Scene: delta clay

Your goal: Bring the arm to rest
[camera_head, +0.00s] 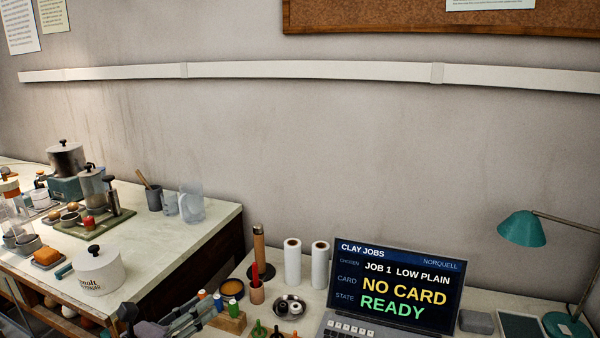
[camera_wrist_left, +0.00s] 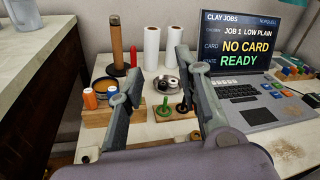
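My left gripper (camera_head: 185,318) shows at the bottom edge of the head view, over the near side of the desk. In the left wrist view my left gripper (camera_wrist_left: 153,88) has its two fingers spread apart with nothing between them. Beyond the fingers stand a wooden block with small spools (camera_wrist_left: 95,112) and a low block with green and black ring-handled pieces (camera_wrist_left: 172,110). I cannot tell whether the fingers touch either block. My right gripper is in neither view.
A laptop (camera_head: 390,290) reads "NO CARD" and "READY". Two white rolls (camera_head: 292,263), a wooden roller (camera_head: 259,250) and a metal dish (camera_head: 290,307) stand left of it. A teal lamp (camera_head: 522,229) is at right. A crowded pale table (camera_head: 190,240) is at left.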

